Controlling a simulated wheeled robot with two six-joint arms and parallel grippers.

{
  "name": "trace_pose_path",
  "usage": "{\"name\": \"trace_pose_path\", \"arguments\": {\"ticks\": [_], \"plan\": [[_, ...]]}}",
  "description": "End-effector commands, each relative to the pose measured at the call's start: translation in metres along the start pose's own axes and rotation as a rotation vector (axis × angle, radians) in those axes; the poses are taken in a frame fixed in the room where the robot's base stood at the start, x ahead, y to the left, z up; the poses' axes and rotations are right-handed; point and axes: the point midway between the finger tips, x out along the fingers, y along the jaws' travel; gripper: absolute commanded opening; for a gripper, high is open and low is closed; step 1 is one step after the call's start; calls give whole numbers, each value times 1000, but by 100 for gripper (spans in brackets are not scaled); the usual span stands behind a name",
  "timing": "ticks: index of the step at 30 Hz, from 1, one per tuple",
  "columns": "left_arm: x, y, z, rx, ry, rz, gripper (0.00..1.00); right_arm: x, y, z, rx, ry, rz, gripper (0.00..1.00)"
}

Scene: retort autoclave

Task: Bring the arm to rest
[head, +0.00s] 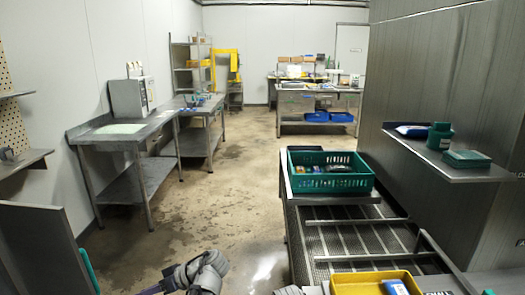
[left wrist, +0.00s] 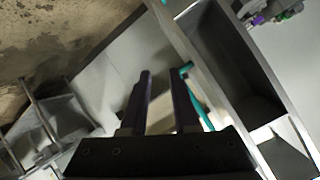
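The task names no object, only my arm. Part of my left arm (head: 198,272) shows at the bottom of the head view, left of the metal rack, over the floor. In the left wrist view my left gripper (left wrist: 162,76) has its two dark fingers apart, with nothing held between them. A teal bar (left wrist: 204,118) shows beside and behind the right-hand finger; I cannot tell whether they touch. My right gripper is in neither view.
A dark grey panel (head: 42,250) stands at lower left. A steel table (head: 120,140) is beyond it. On the right are a rack (head: 350,240), a green crate (head: 330,182), a yellow tray (head: 350,285) and a wall shelf (head: 420,158). The middle floor is clear.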

Motion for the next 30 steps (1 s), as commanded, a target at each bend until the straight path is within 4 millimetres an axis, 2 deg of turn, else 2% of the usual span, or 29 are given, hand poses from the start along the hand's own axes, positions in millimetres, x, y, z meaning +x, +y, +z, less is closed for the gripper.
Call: {"name": "trace_pose_path", "arguments": {"ticks": [1, 3, 6, 9, 12, 18, 20, 30], "plan": [[-16, 8, 34, 154, -70, 96, 29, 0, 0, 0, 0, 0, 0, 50], [-39, 22, 76, 374, -157, 236, 29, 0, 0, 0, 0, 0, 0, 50], [-73, 34, 128, 647, -238, 430, 29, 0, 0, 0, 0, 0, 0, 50], [-105, 38, 169, 862, -281, 600, 29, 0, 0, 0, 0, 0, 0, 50], [-134, 37, 202, 1036, -301, 752, 29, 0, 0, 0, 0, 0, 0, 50], [-188, 24, 258, 1328, -303, 1042, 29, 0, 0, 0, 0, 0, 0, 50], [-196, 16, 236, 1317, -304, 1029, 29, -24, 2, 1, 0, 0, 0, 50], [-229, -19, 180, 1311, -305, 1024, 29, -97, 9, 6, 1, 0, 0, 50]]}}
